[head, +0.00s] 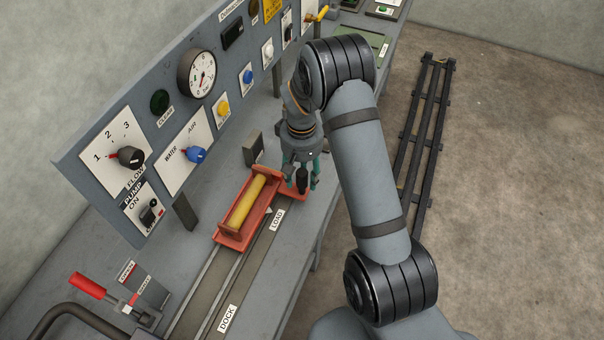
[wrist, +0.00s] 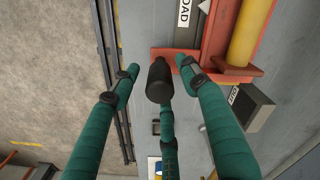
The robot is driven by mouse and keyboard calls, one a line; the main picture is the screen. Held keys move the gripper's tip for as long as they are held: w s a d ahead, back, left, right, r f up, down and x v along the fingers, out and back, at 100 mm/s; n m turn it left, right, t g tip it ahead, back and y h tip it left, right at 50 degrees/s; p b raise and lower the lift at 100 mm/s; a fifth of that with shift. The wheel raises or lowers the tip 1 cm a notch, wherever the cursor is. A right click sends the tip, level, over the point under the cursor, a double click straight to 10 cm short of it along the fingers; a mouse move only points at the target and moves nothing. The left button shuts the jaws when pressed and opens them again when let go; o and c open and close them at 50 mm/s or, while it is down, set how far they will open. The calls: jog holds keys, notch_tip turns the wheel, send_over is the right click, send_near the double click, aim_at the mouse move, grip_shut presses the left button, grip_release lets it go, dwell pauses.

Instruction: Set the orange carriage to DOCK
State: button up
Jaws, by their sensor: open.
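The orange carriage (head: 231,238) sits on the rail track (head: 213,293) at its far end, with a yellow cylinder (head: 248,203) lying in it. Its white pointer is beside the LOAD label (head: 277,219). The DOCK label (head: 228,317) is at the near end of the track. A black knob (head: 302,180) stands on the carriage's right-hand side plate. My gripper (head: 302,184) is open, pointing down around this knob. In the wrist view, the knob (wrist: 158,82) lies between the teal fingers (wrist: 157,70), with gaps to the two upper fingertips. Contact with the third finger is unclear.
A sloping panel with knobs and a gauge (head: 202,73) stands left of the track. A red-handled lever (head: 88,285) is at the near left. A dark block (head: 253,148) stands beyond the carriage. The track towards DOCK looks clear.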

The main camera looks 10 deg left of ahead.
jog(key=shift+c, duration=0.7)
grip_shut()
